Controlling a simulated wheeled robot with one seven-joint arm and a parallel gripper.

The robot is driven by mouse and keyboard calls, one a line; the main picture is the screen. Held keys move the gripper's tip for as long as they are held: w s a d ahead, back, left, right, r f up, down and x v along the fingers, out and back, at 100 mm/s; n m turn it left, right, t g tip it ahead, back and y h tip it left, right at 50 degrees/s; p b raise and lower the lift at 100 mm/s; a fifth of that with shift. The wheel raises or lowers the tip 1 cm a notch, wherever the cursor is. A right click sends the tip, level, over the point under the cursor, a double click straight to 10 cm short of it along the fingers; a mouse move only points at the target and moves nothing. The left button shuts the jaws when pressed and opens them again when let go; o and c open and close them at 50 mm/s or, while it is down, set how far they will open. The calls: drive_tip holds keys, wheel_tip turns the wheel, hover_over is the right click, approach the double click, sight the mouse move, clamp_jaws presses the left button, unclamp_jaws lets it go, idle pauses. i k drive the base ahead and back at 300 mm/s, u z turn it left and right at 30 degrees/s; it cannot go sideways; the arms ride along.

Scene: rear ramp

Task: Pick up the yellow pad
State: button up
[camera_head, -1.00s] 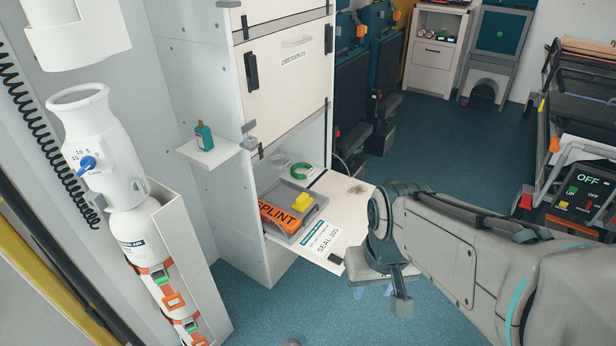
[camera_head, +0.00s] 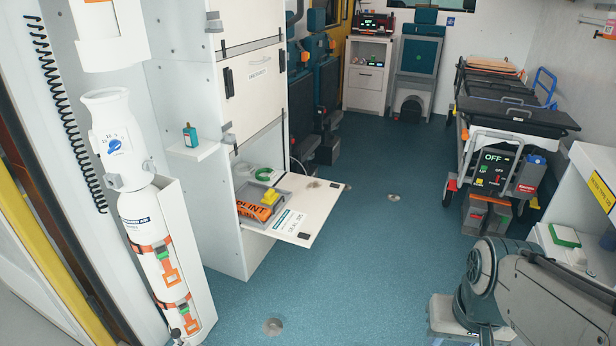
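The yellow pad (camera_head: 270,196) is a small yellow block. It lies on top of the orange splint pack (camera_head: 254,211) in a shallow grey tray (camera_head: 282,204). The tray sits in the open lower compartment of the white cabinet, by its folded-down flap (camera_head: 318,209). My gripper (camera_head: 446,318) is at the bottom right, well to the right of the flap and apart from the pad. Only its light grey body shows at the end of my arm; its fingertips are hidden or out of frame, so its opening cannot be told.
A green ring (camera_head: 263,174) lies behind the tray. A small teal bottle (camera_head: 190,136) stands on a side shelf (camera_head: 192,149). A white gas cylinder (camera_head: 140,225) is strapped at the left. A stretcher (camera_head: 512,118) stands at the right. Blue floor (camera_head: 360,250) is clear between flap and arm.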

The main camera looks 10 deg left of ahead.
sight(271, 196)
drive_tip(key=z, duration=0.1)
drive_tip(key=i, duration=1.25)
drive_tip(key=u, duration=0.3)
drive_tip(key=i, duration=1.45)
drive_tip(key=u, duration=1.7)
drive_tip(key=i, duration=0.8)
drive_tip(key=u, duration=0.7)
